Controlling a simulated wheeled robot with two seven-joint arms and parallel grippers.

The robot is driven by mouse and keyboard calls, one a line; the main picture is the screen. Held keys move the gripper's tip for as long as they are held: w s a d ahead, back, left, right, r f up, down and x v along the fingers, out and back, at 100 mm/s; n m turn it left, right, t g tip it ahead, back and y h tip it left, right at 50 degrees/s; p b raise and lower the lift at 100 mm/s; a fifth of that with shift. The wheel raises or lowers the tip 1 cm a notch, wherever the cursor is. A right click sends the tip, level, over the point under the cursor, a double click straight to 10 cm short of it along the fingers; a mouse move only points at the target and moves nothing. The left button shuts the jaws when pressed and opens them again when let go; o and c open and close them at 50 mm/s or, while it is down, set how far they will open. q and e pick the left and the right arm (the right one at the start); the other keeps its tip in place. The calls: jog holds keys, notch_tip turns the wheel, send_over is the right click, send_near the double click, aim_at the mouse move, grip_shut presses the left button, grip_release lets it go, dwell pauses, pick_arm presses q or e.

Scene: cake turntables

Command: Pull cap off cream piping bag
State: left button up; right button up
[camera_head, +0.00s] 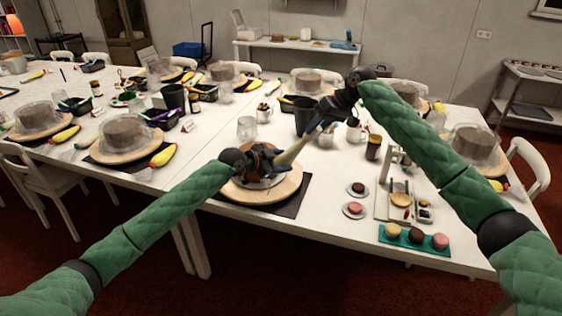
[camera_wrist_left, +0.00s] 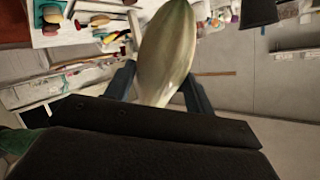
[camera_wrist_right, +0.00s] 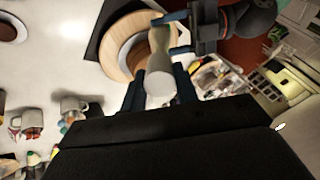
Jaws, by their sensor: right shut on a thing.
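The pale cream piping bag (camera_head: 291,152) is held slanted in the air above the cake turntable (camera_head: 262,187). My left gripper (camera_head: 270,160) is around one end of the bag and looks shut on it; the bag fills the space between its fingers in the left wrist view (camera_wrist_left: 165,50). My right gripper (camera_head: 325,124) is shut on the other end. In the right wrist view, a whitish cap (camera_wrist_right: 159,88) sits between its fingers, in line with the bag (camera_wrist_right: 160,42). The seam between cap and bag is not clear.
A dark mat (camera_head: 293,205) lies under the turntable. Other covered cakes stand along the tables.

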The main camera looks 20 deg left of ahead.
jog(key=shift+v, duration=2.85)
